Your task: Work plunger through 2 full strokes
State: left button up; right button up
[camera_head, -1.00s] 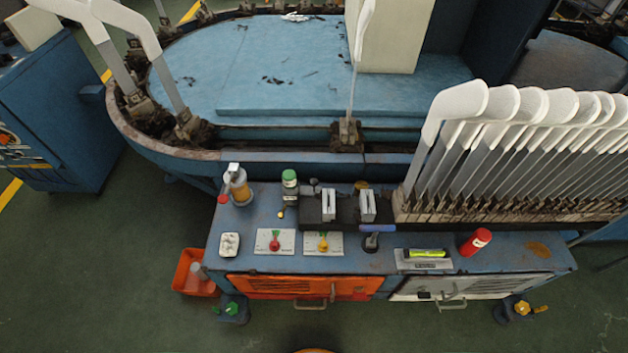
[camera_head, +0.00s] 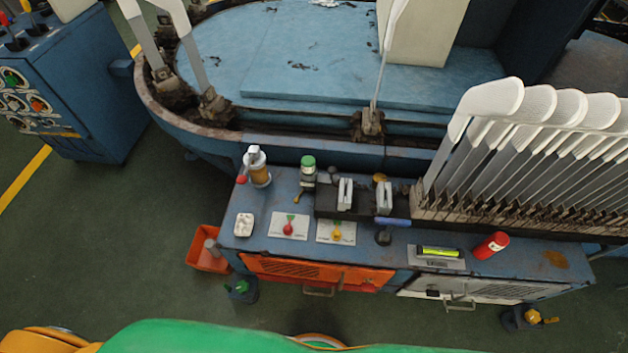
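No part in view is plainly marked as the plunger. An amber cylinder with a white top (camera_head: 257,167) stands upright at the back left of the blue bench (camera_head: 490,248). A grey upright piece (camera_head: 212,247) sticks out of an orange bin (camera_head: 205,262) on the floor. I cannot tell which is the plunger. Neither of my grippers is in view. Green and orange-yellow surfaces, which look like my own body, fill part of the bottom edge.
Two cards (camera_head: 289,226) with red and yellow knobs, a red cylinder (camera_head: 490,245) and a level (camera_head: 437,251) lie on top. Handles stick out in front. A blue control cabinet (camera_head: 85,100) stands at far left.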

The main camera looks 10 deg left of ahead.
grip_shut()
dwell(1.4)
